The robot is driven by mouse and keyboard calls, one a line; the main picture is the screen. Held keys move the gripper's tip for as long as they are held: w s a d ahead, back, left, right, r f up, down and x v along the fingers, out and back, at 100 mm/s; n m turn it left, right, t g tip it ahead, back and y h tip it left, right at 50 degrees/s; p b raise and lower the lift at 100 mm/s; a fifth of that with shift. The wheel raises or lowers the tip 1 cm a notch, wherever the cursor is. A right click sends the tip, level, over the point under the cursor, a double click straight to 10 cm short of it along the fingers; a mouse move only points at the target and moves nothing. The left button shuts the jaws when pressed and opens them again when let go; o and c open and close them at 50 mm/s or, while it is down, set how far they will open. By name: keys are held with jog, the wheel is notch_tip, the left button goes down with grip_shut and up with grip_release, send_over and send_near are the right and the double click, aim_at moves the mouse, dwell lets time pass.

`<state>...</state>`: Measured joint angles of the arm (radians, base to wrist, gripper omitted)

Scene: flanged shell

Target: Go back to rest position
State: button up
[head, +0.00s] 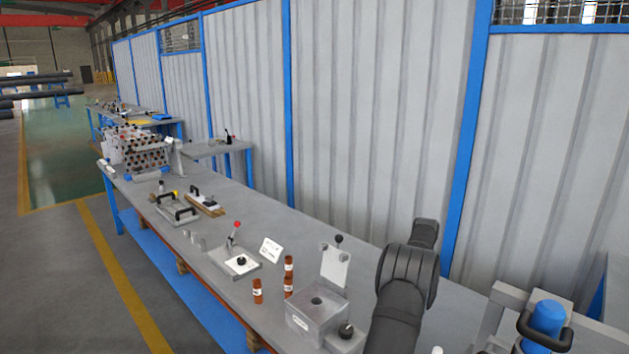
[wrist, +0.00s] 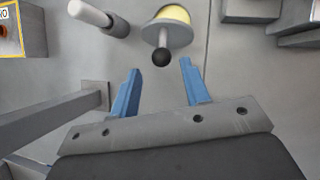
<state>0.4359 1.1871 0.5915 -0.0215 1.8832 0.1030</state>
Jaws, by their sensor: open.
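My gripper (wrist: 160,68) shows in the wrist view with its two blue fingers spread apart and nothing held between them. A black ball knob (wrist: 163,57) on a short grey stem lies just ahead of the gap between the fingertips. In the head view my arm stands at the right, over the near end of the grey bench (head: 215,222), and the gripper is hidden. I cannot make out a flanged shell for sure.
A grey block with a round hole (head: 316,312) and a raised plate (head: 335,266) stands left of my arm. Several brown labelled cylinders (head: 257,291) and a lever fixture (head: 236,262) stand farther left. A corrugated wall (head: 400,130) runs behind. A blue cylinder (head: 547,318) is at lower right.

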jog(key=x, duration=0.4)
jog(key=shift+a+f, duration=0.1)
jog(key=shift+f, duration=0.05)
jog(key=shift+s+a+t+h, duration=0.35)
jog(key=shift+s+t+h, duration=0.1)
jog(key=shift+t+h, duration=0.05)
jog(key=shift+w+d+f+g+y, duration=0.15)
jog(key=shift+w+d+g+y, duration=0.2)
jog(key=shift+g+y, duration=0.05)
jog(key=shift+v, duration=2.6)
